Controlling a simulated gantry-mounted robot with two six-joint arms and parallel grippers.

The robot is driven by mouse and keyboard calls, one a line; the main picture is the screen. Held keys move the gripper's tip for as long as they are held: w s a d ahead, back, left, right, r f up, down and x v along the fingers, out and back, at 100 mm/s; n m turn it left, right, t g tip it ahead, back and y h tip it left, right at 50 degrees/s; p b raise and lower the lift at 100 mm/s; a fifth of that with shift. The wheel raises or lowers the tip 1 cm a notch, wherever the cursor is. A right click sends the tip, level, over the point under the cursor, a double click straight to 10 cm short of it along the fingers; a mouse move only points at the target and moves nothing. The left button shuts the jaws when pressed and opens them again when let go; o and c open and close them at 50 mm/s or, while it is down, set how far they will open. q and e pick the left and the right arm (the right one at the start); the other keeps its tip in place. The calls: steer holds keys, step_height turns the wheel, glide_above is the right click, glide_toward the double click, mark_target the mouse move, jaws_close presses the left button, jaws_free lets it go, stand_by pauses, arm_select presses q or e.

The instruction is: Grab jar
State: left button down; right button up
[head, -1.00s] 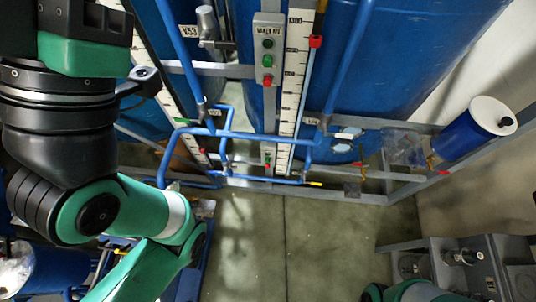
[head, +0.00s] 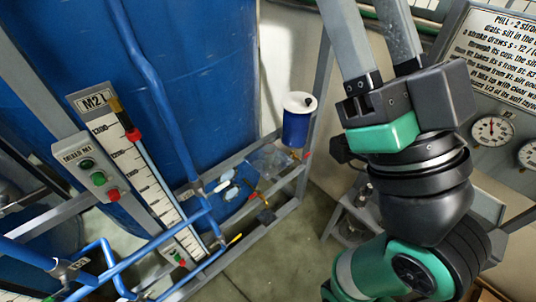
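A blue cylindrical jar (head: 296,125) with a white lid and a dark knob stands upright at the far end of the grey frame, in the upper middle of the head view. It is the only thing here that looks like a jar. My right gripper (head: 362,15) is raised in the upper right, to the right of the jar in the picture and apart from it. Its two grey fingers stand apart with nothing seen between them; their tips run up to the picture's top edge. My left gripper is out of view.
A large blue tank (head: 200,90) fills the upper left. Before it stand a scale board (head: 125,150), a button box (head: 99,178) and blue pipes (head: 155,85). A grey frame rail (head: 240,228) runs towards the jar. A gauge panel (head: 503,95) is at the right.

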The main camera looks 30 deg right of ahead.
stand_by(0.4)
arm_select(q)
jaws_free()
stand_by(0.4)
